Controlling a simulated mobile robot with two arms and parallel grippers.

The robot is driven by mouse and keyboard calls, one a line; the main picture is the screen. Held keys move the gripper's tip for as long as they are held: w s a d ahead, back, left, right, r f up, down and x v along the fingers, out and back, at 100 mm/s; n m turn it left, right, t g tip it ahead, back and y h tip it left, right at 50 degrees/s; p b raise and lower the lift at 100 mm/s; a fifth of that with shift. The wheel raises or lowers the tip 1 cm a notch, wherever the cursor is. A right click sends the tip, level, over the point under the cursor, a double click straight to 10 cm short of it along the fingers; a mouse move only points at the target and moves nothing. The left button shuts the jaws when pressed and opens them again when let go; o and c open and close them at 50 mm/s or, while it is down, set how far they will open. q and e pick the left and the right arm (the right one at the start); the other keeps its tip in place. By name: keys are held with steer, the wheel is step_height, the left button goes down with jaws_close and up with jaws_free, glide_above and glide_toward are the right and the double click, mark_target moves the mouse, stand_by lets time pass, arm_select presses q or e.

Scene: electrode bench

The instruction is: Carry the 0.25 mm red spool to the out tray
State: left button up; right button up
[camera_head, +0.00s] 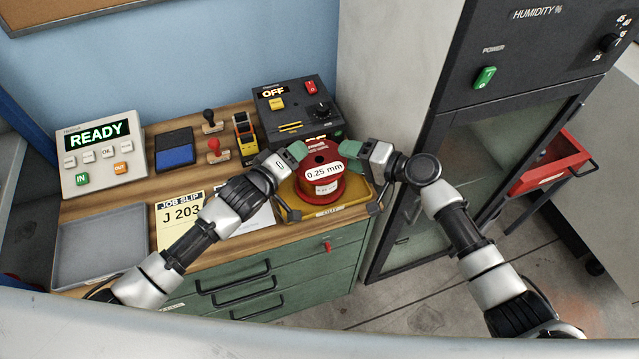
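The red spool (324,184), with a white 0.25 mm label, stands upright over a yellow tray (357,198) at the right end of the wooden bench. The tray has dark handles at its two front corners and a small front label that I cannot read for certain. My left gripper (297,150) is at the spool's upper left rim, its green fingertip close against it. My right gripper (350,149) is at the upper right rim in the same way. I cannot tell whether either grips it, or whether the spool rests on the tray.
A grey tray (100,246) lies empty at the bench's left. A job slip (180,216), stamps, a blue ink pad (175,155) and the READY panel (100,153) are on the bench. A control box (292,107) stands behind the spool. A dark cabinet (447,150) is to the right.

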arm_select(q)
steer(key=shift+f, duration=0.1)
arm_select(e)
steer(key=shift+a+r, duration=0.2)
steer(key=shift+a, duration=0.1)
arm_select(q)
steer(key=shift+s, duration=0.1)
steer(key=v, duration=0.7)
steer(key=shift+s+a, duration=0.3)
arm_select(e)
step_height(320, 180, up, 10)
steer(key=shift+f, duration=0.2)
steer(key=shift+d+f, duration=0.1)
